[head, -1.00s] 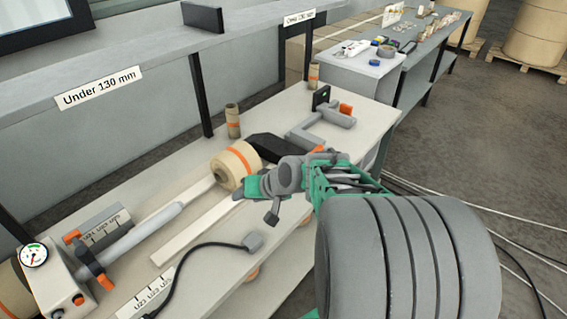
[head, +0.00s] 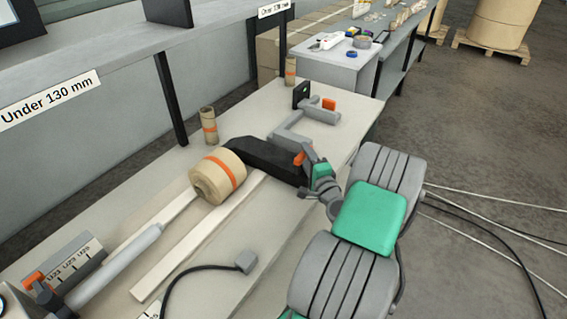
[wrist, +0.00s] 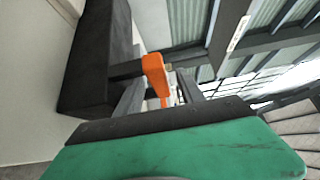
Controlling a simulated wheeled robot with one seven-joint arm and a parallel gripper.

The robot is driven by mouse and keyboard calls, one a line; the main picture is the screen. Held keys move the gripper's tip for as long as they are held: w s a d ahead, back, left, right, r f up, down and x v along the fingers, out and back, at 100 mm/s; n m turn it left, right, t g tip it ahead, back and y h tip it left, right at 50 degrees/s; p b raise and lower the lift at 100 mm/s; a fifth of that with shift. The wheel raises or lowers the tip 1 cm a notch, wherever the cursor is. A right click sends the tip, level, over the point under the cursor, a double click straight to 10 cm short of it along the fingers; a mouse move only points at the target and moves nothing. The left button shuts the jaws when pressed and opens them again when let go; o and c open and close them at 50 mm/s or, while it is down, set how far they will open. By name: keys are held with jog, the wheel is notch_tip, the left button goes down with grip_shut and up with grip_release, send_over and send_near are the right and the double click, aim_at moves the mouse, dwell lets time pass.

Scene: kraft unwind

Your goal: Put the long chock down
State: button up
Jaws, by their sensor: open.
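The long chock is most likely the black block (head: 262,155), which lies on the bench beside the kraft roll (head: 217,176), its left end close to the roll. Whether they touch cannot be told. In the wrist view the black block (wrist: 95,55) fills the upper left, with an orange-ended handle (wrist: 154,70) reaching from it. My gripper (head: 306,163) is at the block's right end. In the wrist view my gripper (wrist: 160,92) is open, its two dark fingers either side of the orange end. Contact between fingers and handle cannot be made out.
A grey bracket with an orange knob (head: 328,103) stands behind the block. Small cardboard cores (head: 208,126) stand along the back. A pale strip (head: 195,240) and a grey shaft (head: 120,265) lie left of the block. Bare bench top is in front.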

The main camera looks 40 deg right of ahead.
jog(key=shift+x, duration=1.1)
jog(key=shift+c, duration=0.5)
grip_shut()
jog(key=shift+r, duration=0.1)
